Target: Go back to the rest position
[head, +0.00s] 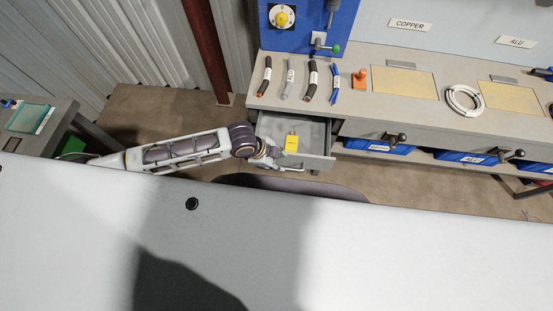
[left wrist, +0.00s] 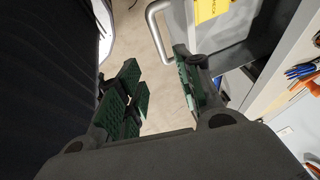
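My left arm reaches in from the left in the head view, and its gripper (head: 273,158) is by the front of the open drawer (head: 318,146). In the left wrist view the left gripper (left wrist: 160,85) has its two green-padded fingers apart with bare floor between them. The drawer's metal handle (left wrist: 158,32) lies just beyond the fingertips, not between them. A yellow tag or card (head: 292,144) is in the drawer; it also shows at the top of the left wrist view (left wrist: 209,9). My right gripper is not in view.
The workbench (head: 420,118) above the drawer holds several cable pieces (head: 288,84), an orange object (head: 360,78) and a white cable coil (head: 464,99). Blue bins (head: 380,148) sit on a shelf below. A side table (head: 40,125) stands at the left. Floor shows between them.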

